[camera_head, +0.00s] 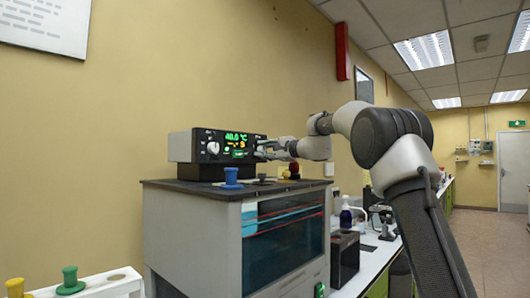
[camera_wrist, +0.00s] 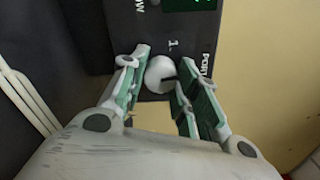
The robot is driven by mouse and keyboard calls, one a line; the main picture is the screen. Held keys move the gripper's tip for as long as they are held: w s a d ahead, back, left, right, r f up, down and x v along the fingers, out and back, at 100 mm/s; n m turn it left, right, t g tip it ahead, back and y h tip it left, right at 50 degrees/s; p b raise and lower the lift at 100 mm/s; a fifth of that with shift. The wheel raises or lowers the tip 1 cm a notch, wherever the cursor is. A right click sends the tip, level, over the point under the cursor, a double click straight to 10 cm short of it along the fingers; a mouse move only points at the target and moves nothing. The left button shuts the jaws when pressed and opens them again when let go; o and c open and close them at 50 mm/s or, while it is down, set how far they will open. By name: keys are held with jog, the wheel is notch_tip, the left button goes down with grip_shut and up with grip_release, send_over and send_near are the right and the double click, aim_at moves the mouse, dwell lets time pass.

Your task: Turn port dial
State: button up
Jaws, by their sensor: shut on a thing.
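The port dial (camera_wrist: 160,74) is a round white knob with a dark pointer mark, on a black panel (camera_wrist: 182,48) lettered "PORT" with a "1" beside the knob. My gripper (camera_wrist: 161,80) has its two green-padded fingers on either side of the dial, shut on it in the wrist view. In the head view my gripper (camera_head: 262,150) is at the right end of the control unit (camera_head: 212,146), and its fingers hide the port dial there. The unit's display (camera_head: 236,137) reads about 40.0 °C in green. A second white dial (camera_head: 213,148) is on the panel's left part.
The unit stands on a grey bath cabinet (camera_head: 195,235) with a dark window. A blue stopper (camera_head: 231,176) and a red-topped item (camera_head: 294,170) stand on its top. A bench with a pump bottle (camera_head: 346,215) is to the right.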

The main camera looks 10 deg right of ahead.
jog(key=n, duration=0.5)
jog(key=shift+n, duration=2.5)
jog(key=o, duration=1)
jog(key=v, duration=1.2)
